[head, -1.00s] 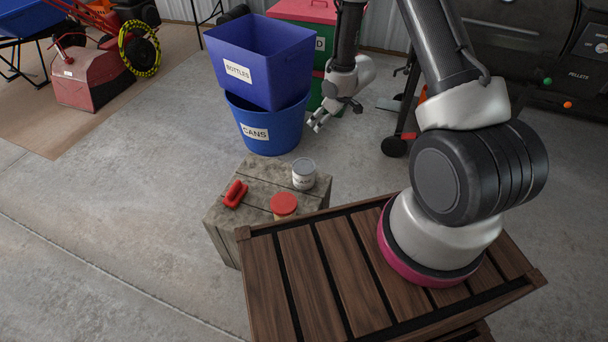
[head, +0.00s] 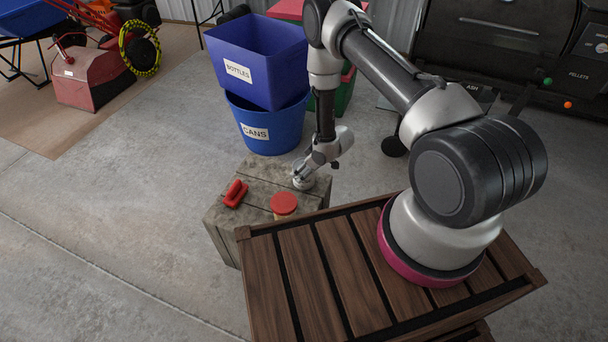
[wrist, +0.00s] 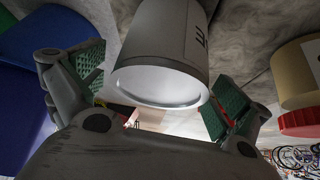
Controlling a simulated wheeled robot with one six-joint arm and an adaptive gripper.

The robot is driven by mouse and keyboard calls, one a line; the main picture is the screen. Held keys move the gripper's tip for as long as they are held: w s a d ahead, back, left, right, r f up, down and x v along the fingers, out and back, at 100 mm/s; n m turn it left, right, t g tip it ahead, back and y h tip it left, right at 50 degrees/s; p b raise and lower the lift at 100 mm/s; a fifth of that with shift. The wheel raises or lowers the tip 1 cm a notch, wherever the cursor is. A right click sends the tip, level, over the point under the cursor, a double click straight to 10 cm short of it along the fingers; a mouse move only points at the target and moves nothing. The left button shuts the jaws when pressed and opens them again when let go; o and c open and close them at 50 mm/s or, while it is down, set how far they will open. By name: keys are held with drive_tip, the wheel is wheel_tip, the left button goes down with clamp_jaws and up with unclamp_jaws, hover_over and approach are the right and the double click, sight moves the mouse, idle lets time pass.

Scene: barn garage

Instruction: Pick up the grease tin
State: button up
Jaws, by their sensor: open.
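In the wrist view my gripper (wrist: 155,88) is open, with one green-padded finger on each side of the tin. Gaps show between the pads and the tin's wall.
A red-lidded jar (head: 284,204) stands close by on the crate; its tan side also shows in the wrist view (wrist: 295,78). A red object (head: 235,193) lies on the crate's left. Behind stand the blue CANS tub (head: 268,132) and BOTTLES bin (head: 262,62).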

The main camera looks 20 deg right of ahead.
drive_tip(key=shift+f, duration=0.1)
drive_tip(key=shift+c, duration=0.2)
drive_tip(key=c, duration=1)
drive_tip(key=shift+c, duration=1.3)
drive_tip(key=shift+w, duration=0.1)
